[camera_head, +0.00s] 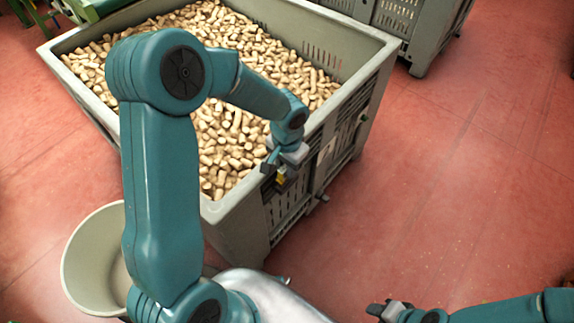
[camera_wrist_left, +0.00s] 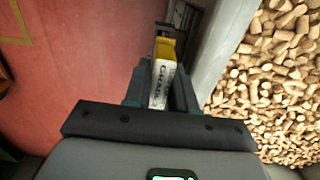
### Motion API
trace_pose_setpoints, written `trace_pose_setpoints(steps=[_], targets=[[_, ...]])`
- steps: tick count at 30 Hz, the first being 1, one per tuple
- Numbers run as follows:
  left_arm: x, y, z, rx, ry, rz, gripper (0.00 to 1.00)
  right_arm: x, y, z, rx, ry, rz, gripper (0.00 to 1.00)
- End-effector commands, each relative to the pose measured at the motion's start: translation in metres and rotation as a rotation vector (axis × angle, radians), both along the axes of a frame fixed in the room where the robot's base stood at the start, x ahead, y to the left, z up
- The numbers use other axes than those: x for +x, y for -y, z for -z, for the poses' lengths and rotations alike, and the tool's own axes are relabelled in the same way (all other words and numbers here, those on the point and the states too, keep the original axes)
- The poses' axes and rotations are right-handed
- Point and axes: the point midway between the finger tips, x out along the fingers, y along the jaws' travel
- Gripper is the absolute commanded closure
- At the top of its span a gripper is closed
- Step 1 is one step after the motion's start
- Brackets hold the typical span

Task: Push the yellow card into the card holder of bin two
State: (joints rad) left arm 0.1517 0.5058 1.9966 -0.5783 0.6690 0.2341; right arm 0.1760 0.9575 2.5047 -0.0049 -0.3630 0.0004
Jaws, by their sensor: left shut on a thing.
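The yellow card (camera_wrist_left: 165,48) shows in the left wrist view with a white printed part below its yellow edge. It sits between the two fingers of my left gripper (camera_wrist_left: 161,88), which is shut on it. In the head view, my left gripper (camera_head: 277,168) is at the right outer side of the large grey bin full of corks (camera_head: 238,222), just below the rim. A small yellow patch of the card (camera_head: 281,177) shows there. I cannot make out the card holder clearly or read any bin number. My right gripper (camera_head: 388,309) is low, over the floor, apart from the bin.
A pale bucket (camera_head: 88,262) stands at the lower left. Another grey bin (camera_head: 425,40) stands at the top right. Green metalwork (camera_head: 88,10) shows at the top left. The red floor (camera_head: 460,160) to the right is clear.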

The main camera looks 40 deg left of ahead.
Motion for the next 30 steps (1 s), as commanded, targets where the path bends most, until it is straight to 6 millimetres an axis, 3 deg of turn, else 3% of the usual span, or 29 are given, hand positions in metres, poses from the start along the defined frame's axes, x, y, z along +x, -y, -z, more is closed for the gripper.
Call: trace_pose_setpoints(steps=[30], targets=[[0.0007,0.0,0.0078,0.0,0.001,0.0,1.0,0.0,0.0,0.0109,0.0,0.0,0.0,0.6]])
